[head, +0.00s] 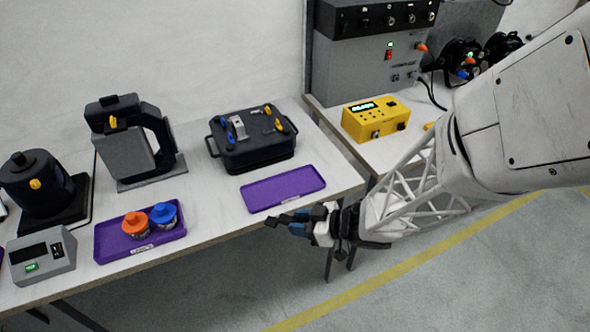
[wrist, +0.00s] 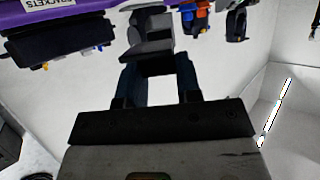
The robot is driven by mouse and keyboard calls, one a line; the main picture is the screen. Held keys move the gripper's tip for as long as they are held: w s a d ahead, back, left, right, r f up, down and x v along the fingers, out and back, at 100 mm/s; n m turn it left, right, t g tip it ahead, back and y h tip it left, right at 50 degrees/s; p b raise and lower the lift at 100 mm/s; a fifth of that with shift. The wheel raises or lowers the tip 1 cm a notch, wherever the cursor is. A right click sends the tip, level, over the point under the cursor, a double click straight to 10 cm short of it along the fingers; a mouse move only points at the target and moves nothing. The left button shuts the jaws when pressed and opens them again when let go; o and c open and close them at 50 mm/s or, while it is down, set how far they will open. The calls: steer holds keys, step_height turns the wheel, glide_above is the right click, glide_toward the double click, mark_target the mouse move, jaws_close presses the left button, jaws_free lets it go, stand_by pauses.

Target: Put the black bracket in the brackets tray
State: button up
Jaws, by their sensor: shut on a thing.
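My gripper (head: 290,221) is just off the table's front edge, in front of the empty purple tray (head: 283,187). Its blue fingers are shut on the black bracket (head: 274,221), which sticks out to the left in the head view. In the wrist view the black and grey bracket (wrist: 151,32) sits between the two fingers (wrist: 158,82). A purple tray edge (wrist: 85,10) shows at the top left there, with an upside-down label reading BRACKETS. The bracket is apart from the tray in the head view.
A black case (head: 252,150) with coloured clamps stands behind the empty tray. A yellow meter (head: 375,119) stands on the right bench. Bare table lies between the trays.

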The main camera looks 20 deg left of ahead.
glide_above(281, 190)
steer(key=s+d, duration=0.2)
steer(key=s, duration=0.2)
steer(key=shift+f, duration=0.75)
steer(key=shift+f, duration=1.75)
steer(key=o, duration=1)
steer(key=shift+f, duration=0.1)
steer(key=shift+v, duration=6)
